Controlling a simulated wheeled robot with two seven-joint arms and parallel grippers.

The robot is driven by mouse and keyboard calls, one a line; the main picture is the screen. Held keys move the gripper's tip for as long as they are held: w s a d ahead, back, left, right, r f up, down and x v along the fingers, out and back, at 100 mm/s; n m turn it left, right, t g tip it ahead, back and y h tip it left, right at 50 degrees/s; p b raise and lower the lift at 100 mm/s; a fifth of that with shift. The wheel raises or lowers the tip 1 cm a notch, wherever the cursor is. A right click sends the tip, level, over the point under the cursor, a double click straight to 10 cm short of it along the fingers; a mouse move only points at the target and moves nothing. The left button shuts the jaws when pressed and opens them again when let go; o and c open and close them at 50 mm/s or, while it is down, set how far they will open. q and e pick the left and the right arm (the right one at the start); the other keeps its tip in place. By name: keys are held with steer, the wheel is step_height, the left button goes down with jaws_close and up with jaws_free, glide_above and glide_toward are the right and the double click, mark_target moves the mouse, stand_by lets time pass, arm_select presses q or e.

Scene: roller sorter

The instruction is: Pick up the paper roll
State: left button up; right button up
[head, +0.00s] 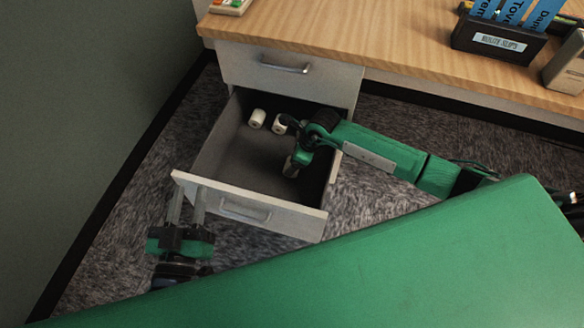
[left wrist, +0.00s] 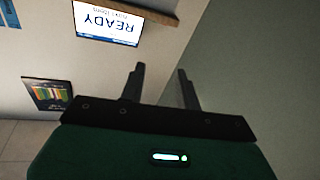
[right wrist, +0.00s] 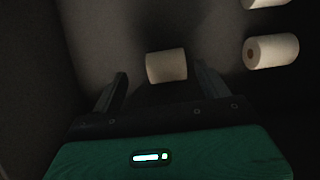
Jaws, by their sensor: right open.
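A white paper roll (right wrist: 166,66) lies on its side on the dark drawer floor, ahead of and between the fingertips of my right gripper (right wrist: 161,72). The right gripper is open, and no finger clearly touches the roll. In the head view my right gripper (head: 291,168) reaches down inside the open drawer (head: 200,165), and that roll is hidden there. Two more white rolls (head: 257,118) (head: 280,124) lie near the drawer's back; they also show at the right of the right wrist view (right wrist: 271,51). My left gripper (head: 188,192) is open and empty by the drawer front's left end.
The drawer walls surround my right gripper closely. A closed drawer (head: 288,69) and the wooden desktop (head: 370,40) are above and behind. A dark slip holder (head: 497,42) stands on the desk. A grey wall (head: 90,100) is at left. A READY screen (left wrist: 107,22) shows in the left wrist view.

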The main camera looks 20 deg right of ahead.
steer(key=f+b, duration=0.1)
steer(key=f, duration=0.1)
steer(key=w+f, duration=0.1)
steer(key=f, duration=0.2)
steer(key=shift+a+b, duration=0.15)
steer(key=shift+b, duration=0.2)
steer(key=shift+w+a+f, duration=0.1)
steer(key=shift+f, duration=0.15)
steer(key=c, duration=1.1)
arm_select(q)
step_height(320, 180, up, 8)
steer(key=a+t, duration=0.2)
steer(key=t, duration=0.3)
steer(key=shift+w+a, duration=0.2)
steer(key=shift+a, duration=0.05)
steer(key=shift+r, duration=0.1)
arm_select(e)
steer(key=shift+r, duration=0.2)
